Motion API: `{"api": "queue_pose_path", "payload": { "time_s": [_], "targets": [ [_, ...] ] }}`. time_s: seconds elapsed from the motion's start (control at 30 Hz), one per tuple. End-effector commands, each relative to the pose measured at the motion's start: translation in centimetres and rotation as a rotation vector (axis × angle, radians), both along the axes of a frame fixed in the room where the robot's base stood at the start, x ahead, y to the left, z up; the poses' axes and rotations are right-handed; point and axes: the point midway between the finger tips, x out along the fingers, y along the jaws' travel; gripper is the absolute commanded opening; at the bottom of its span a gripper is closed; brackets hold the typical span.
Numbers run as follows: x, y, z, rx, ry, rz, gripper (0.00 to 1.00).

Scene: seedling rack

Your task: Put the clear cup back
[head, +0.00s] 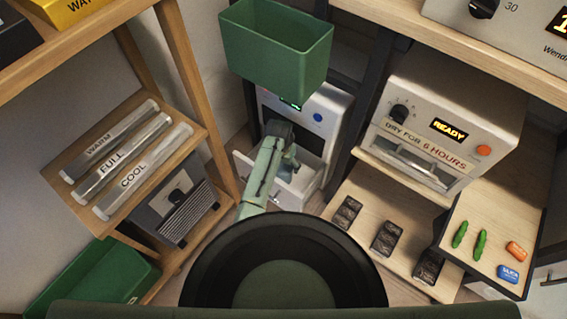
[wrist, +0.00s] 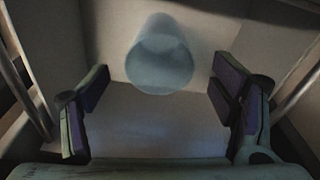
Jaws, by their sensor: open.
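The clear cup (wrist: 160,58) shows in the wrist view as a pale, bluish see-through cylinder against the back wall of a pale open drawer or bin. My gripper (wrist: 160,88) is open, with one finger to each side of the cup's lower part in the picture. It looks empty, and a gap shows between each finger and the cup. In the head view my gripper (head: 288,160) reaches down into the open white drawer (head: 302,190) of a white machine (head: 325,118).
A green bin (head: 275,50) stands above the white machine. A wooden rack on the left carries tubes labelled WARM, FULL (head: 122,157) and COOL. On the right are a READY oven (head: 445,125), several dark seedling blocks (head: 387,238) and a tray (head: 500,215) with green pods and erasers.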

Motion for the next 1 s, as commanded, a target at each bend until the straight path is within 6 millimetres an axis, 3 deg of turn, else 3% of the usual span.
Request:
{"api": "queue_pose_path", "payload": {
  "time_s": [0.03,0.5,0.7,1.0],
  "targets": [
    [-0.1,0.0,1.7,-0.001,0.000,0.000,0.80],
    [-0.9,0.3,8.4,-0.002,0.001,0.000,0.80],
    [-1.1,0.4,9.8,-0.002,0.001,0.000,0.80],
    [-1.1,0.5,10.1,-0.002,0.001,0.000,0.80]
  ]
}}
